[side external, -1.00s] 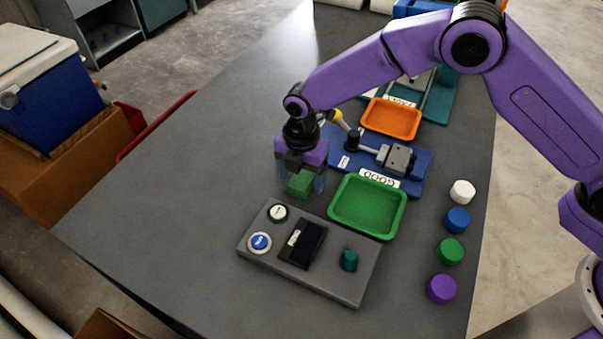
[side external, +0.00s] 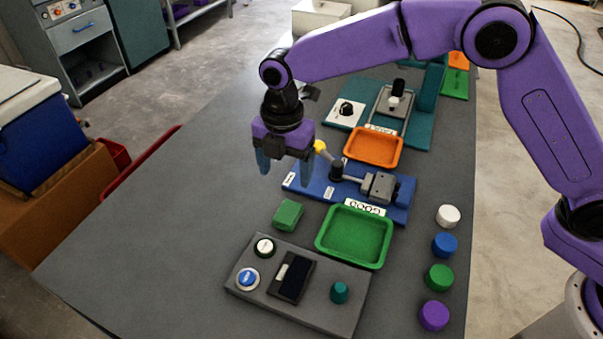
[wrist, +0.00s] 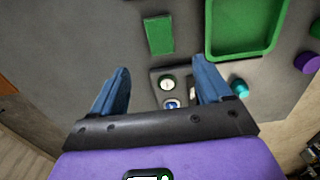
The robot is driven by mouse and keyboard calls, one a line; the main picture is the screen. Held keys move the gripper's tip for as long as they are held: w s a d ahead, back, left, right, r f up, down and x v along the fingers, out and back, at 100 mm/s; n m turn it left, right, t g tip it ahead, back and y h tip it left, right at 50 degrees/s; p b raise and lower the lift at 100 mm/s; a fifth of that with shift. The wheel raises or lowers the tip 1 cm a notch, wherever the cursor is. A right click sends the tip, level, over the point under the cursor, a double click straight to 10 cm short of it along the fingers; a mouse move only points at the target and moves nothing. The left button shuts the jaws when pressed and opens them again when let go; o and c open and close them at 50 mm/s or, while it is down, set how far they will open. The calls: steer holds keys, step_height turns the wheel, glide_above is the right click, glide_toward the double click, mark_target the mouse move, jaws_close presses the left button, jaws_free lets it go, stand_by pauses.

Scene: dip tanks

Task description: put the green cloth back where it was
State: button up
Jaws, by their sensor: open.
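The green cloth (side external: 288,215) is a small folded block lying on the grey table, left of the green tray and just behind the control box. It also shows in the wrist view (wrist: 160,35), beyond my fingertips. My gripper (side external: 284,172) is open and empty, raised above the table, behind and above the cloth and apart from it. In the wrist view its two blue fingers (wrist: 163,82) stand wide apart with nothing between them.
The grey control box (side external: 300,285) with buttons and a knob stands in front. The green tray (side external: 354,235), orange tray (side external: 373,147) and blue fixture (side external: 350,185) are to the right. Several coloured cylinders line the right edge. The table's left side is clear.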

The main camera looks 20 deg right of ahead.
steer(key=shift+r, duration=0.15)
steer(key=s+d+r+m, duration=0.2)
steer(key=s+d+m, duration=0.5)
steer(key=s+d, duration=0.7)
steer(key=s+d+r+m, duration=0.3)
steer(key=s+d+m, duration=0.4)
steer(key=s+d, duration=0.8)
steer(key=d, duration=0.3)
steer(key=shift+s+d+r, duration=0.15)
steer(key=shift+d, duration=0.15)
